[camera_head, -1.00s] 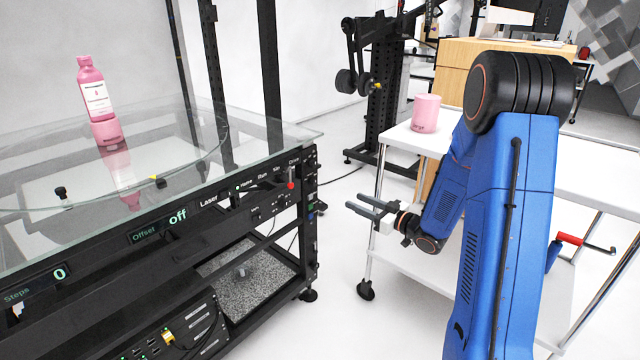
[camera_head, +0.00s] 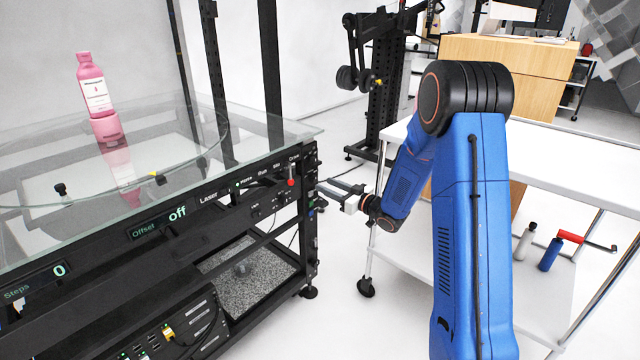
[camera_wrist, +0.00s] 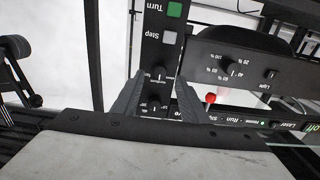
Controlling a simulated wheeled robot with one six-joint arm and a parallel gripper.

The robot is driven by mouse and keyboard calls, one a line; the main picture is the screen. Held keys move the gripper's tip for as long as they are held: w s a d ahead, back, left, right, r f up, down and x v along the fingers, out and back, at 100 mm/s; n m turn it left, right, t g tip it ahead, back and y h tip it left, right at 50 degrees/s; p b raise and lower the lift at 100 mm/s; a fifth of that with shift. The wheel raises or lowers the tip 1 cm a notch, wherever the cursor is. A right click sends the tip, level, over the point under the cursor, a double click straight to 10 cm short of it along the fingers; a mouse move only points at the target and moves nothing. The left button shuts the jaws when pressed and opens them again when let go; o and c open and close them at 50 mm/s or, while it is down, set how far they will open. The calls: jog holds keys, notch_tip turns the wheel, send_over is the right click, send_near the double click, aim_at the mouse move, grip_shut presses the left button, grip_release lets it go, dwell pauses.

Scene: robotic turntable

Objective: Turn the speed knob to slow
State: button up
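The black turntable console (camera_head: 150,250) stands at the left in the head view. In the wrist view a small dark knob (camera_wrist: 158,73) with a label that seems to read "Medium" sits on its narrow end panel; this looks like the speed knob. Another knob (camera_wrist: 155,103) with a degree scale sits nearby on the same panel. My gripper (camera_head: 325,188) is at the console's right end in the head view. In the wrist view its two fingers are apart, on either side of the knob column, with nothing held. Whether they touch the panel is unclear.
A green Turn button (camera_wrist: 174,9) and a grey Step button (camera_wrist: 169,38) share the panel. A percent dial (camera_wrist: 229,69), a Light knob (camera_wrist: 268,73) and a red knob (camera_wrist: 210,97) are close by. A white table (camera_head: 560,150) is at right.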

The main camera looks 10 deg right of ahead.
aim_at(316, 180)
jog(key=shift+x, duration=2.1)
grip_shut()
